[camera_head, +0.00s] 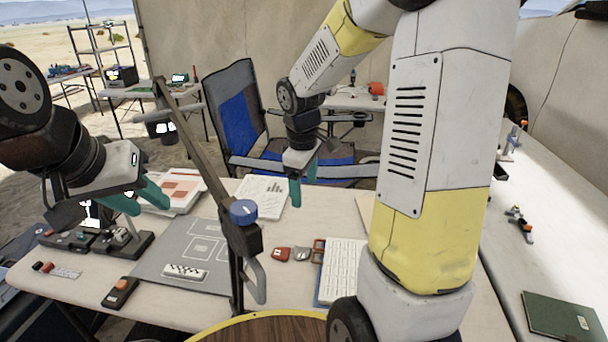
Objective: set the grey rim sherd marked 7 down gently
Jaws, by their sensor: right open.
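A small grey sherd (302,254) lies on the near table, between a red sherd (280,254) and a reddish piece (319,251). It looks like the grey rim sherd, but I cannot read a mark on it. My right gripper (302,186) is open above the table, behind the sherds and apart from them. I see nothing between its teal fingers. My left gripper (138,200) is at the left, over the table, with its teal fingers apart and no held thing visible between them.
A grey mat (210,283) with a checkered scale bar (185,271) lies left of centre. A dark upright stand with a blue knob (243,211) rises beside it. A white gridded sheet (343,262) lies right of the sherds. Small devices (120,292) sit left.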

